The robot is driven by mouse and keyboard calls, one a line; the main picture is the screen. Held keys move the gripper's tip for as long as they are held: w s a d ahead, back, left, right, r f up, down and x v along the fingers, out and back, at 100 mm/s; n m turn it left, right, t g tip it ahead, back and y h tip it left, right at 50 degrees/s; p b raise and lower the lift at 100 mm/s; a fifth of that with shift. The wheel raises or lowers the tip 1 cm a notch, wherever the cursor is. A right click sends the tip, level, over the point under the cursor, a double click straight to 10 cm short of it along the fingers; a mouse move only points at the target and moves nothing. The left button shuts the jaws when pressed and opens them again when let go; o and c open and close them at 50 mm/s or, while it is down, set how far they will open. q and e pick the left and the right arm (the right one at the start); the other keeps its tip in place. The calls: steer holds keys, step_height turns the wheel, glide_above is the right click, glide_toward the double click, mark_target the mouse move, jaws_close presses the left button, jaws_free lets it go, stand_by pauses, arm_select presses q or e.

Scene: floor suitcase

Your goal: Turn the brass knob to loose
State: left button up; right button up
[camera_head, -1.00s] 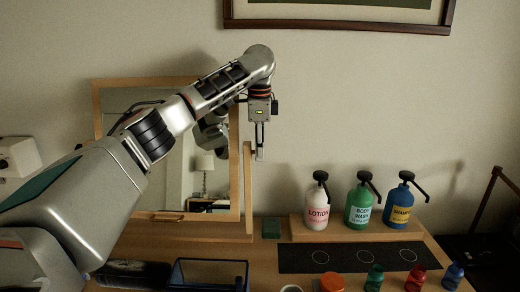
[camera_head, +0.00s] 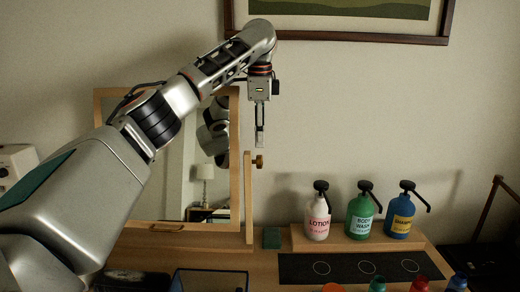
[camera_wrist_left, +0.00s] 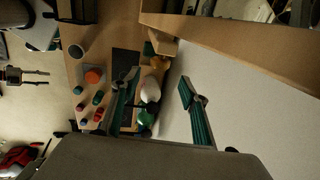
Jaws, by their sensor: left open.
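The brass knob (camera_head: 259,162) sticks out at the right of the wooden mirror post (camera_head: 248,200), near its top. My left gripper (camera_head: 260,141) points down just above the knob, apart from it and empty. In the left wrist view my left gripper (camera_wrist_left: 155,88) shows its two fingers spread wide. The knob also shows there (camera_wrist_left: 157,62), between the fingers and beyond them, beside the post. The mirror (camera_head: 170,190) stands in its wooden frame, partly hidden behind my left arm. I do not see my right gripper for certain.
Lotion (camera_head: 317,215), body wash (camera_head: 360,214) and shampoo (camera_head: 400,213) pump bottles stand on a wooden riser to the right. A black mat (camera_head: 345,267) and small bottles lie in front. A blue-rimmed tray (camera_head: 210,271) is at the front. Above the bottles is free air.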

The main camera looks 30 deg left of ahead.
arm_select(q)
steer(key=shift+s+d+r, duration=0.1)
steer(key=shift+s+r, duration=0.1)
steer(key=shift+r, duration=1.5)
steer(key=shift+d, duration=0.1)
